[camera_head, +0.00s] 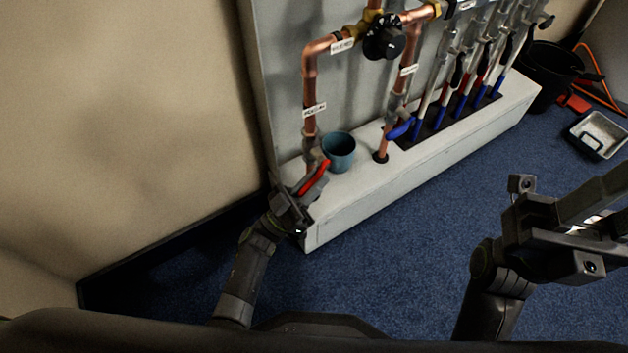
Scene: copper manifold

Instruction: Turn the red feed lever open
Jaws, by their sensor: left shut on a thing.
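The red feed lever (315,177) sits low on the left copper pipe (309,90), just above the white ledge. It slants, with its upper end to the right, beside the teal cup. My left gripper (308,188) reaches up from below and is shut on the red lever near its lower part. The gripper hides part of the lever and the foot of the pipe. My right gripper (520,212) is at the lower right, above the blue floor and away from the pipes. Whether its jaws are open cannot be made out.
A teal cup (339,151) stands on the ledge (385,189) close to the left gripper. A blue lever (401,128) is on the middle pipe. A black dial (384,40) is above. A black bucket (548,75) and metal tray (598,134) stand at right. Blue floor in front is clear.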

